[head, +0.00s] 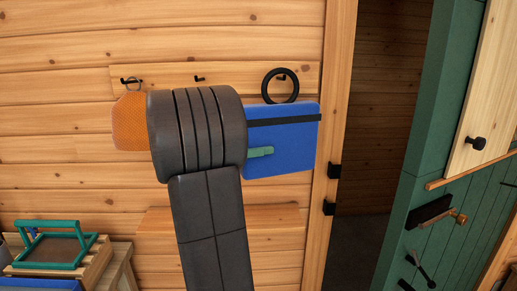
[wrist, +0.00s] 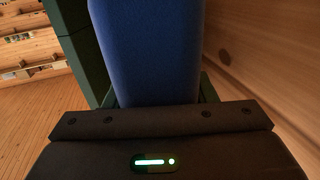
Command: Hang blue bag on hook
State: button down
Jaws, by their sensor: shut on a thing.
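The blue bag (head: 290,140) is a flat blue block with a black band across its upper part and a black ring (head: 296,86) standing above it. My gripper (head: 262,152) is shut on the bag; a green finger lies against its near face. The wrist view shows the bag (wrist: 150,50) filling the space between the green fingers. A wooden rail (head: 230,78) on the wall carries dark hooks. The middle hook (head: 198,78) is bare. The ring is in front of the rail's right end; I cannot tell whether it is around a hook. My arm hides the bag's left part.
An orange bag (head: 130,122) hangs by a ring from the left hook. A wooden ledge (head: 270,218) runs below. A door frame (head: 333,130) stands close right of the bag. A teal-framed rack (head: 50,240) sits on a bench at lower left.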

dwell(0.4)
jog(key=c, duration=0.5)
grip_release()
jog(key=shift+a, duration=0.1)
jog(key=b+v, duration=0.3)
jog(key=v, duration=1)
jog(key=shift+s+a, duration=0.15)
jog(key=shift+a, duration=0.15)
jog(key=p+x, duration=0.3)
jog(key=x, duration=1.1)
jog(key=shift+r+p, duration=0.15)
jog(key=shift+p, duration=0.15)
jog(key=shift+a, duration=0.1)
jog(key=shift+s, duration=0.1)
